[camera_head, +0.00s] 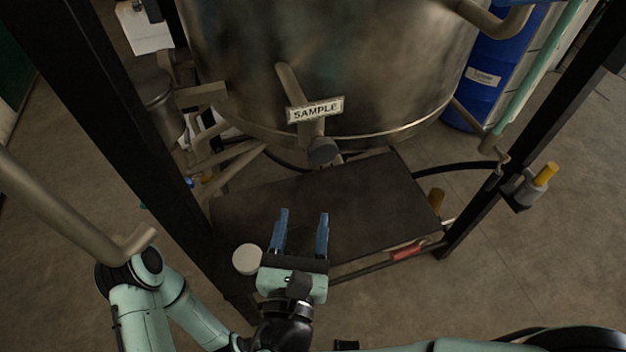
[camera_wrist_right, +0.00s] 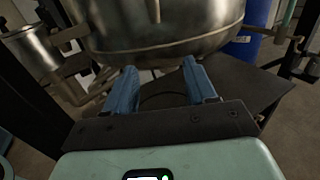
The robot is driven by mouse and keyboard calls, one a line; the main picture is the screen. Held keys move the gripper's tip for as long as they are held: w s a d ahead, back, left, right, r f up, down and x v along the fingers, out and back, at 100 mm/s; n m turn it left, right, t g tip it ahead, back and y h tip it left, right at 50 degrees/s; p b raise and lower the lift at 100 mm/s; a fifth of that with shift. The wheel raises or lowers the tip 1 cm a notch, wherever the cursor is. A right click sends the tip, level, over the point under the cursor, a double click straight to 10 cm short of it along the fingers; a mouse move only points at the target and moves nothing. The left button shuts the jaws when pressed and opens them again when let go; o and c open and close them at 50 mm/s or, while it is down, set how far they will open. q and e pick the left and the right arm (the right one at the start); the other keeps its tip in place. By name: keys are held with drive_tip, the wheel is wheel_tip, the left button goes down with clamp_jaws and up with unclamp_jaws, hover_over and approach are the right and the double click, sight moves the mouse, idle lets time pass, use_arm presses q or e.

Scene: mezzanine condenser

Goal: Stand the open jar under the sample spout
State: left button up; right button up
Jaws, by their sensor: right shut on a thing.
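The sample spout (camera_head: 322,151) hangs at the front of the steel vessel, below a SAMPLE plate (camera_head: 315,109). My right gripper (camera_head: 303,214) is over the front left part of the dark shelf (camera_head: 370,205), nearer to me than the spout. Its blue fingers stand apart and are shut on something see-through. In the right wrist view a faint round outline, seemingly the clear jar (camera_wrist_right: 163,95), shows between the fingers (camera_wrist_right: 160,85). The jar is hardly visible in the head view. A pale round lid (camera_head: 247,259) is left of the gripper. My left gripper is out of view.
Black frame posts stand at left (camera_head: 125,140) and right (camera_head: 530,130). The steel vessel (camera_head: 340,60) overhangs the shelf. A blue drum (camera_head: 485,75) is at back right. A yellow-handled tool in a holder (camera_head: 532,185) is on the right post. The shelf's middle is clear.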

drive_tip(key=w+f, duration=0.1)
drive_tip(key=w, duration=0.3)
drive_tip(key=w+d+f+b, duration=0.1)
drive_tip(key=w, duration=0.3)
drive_tip(key=w+f+b, duration=0.1)
drive_tip(key=w, duration=0.4)
drive_tip(key=shift+w+d+f, duration=0.1)
drive_tip(key=shift+d+f, duration=0.15)
drive_tip(key=shift+d, duration=0.1)
drive_tip(key=shift+f, duration=0.1)
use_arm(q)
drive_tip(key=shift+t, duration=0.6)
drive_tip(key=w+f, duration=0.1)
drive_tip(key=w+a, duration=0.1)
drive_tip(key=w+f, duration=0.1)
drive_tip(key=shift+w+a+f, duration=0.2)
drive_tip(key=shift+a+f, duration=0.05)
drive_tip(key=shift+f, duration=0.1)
use_arm(e)
drive_tip(key=shift+f, duration=0.1)
drive_tip(key=o, duration=1.2)
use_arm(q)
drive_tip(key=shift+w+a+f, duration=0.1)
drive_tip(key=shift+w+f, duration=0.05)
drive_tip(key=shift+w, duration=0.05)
use_arm(e)
drive_tip(key=shift+o, duration=0.2)
